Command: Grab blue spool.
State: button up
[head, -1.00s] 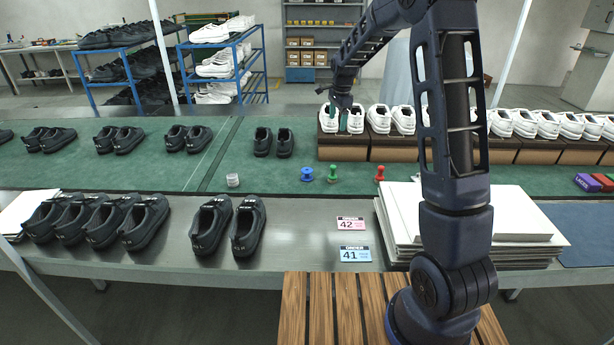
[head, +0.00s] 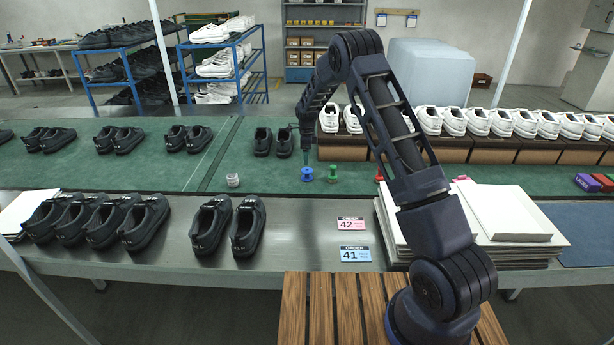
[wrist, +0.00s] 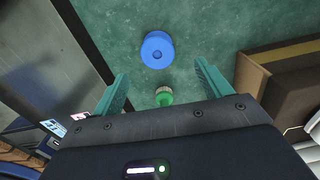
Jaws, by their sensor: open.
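The blue spool (head: 307,174) stands on the green mat near its front edge. In the wrist view the blue spool (wrist: 157,50) lies ahead of the fingertips, roughly in line with the gap between them. My gripper (wrist: 160,82) is open and empty, with a teal finger on each side. In the head view my gripper (head: 305,155) hangs just above the blue spool, pointing down. Whether the fingers reach down around the spool cannot be told from the head view.
A green spool (head: 332,174) stands close to the right of the blue one; it also shows in the wrist view (wrist: 164,97). A clear white item (head: 232,180) stands left. Brown boxes (head: 343,148) with white shoes are behind.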

aim_at(307, 170)
jog(key=f, duration=1)
jog(key=shift+s, duration=0.25)
jog(key=c, duration=1.1)
jog(key=shift+o, duration=0.2)
jog(key=shift+r, duration=0.15)
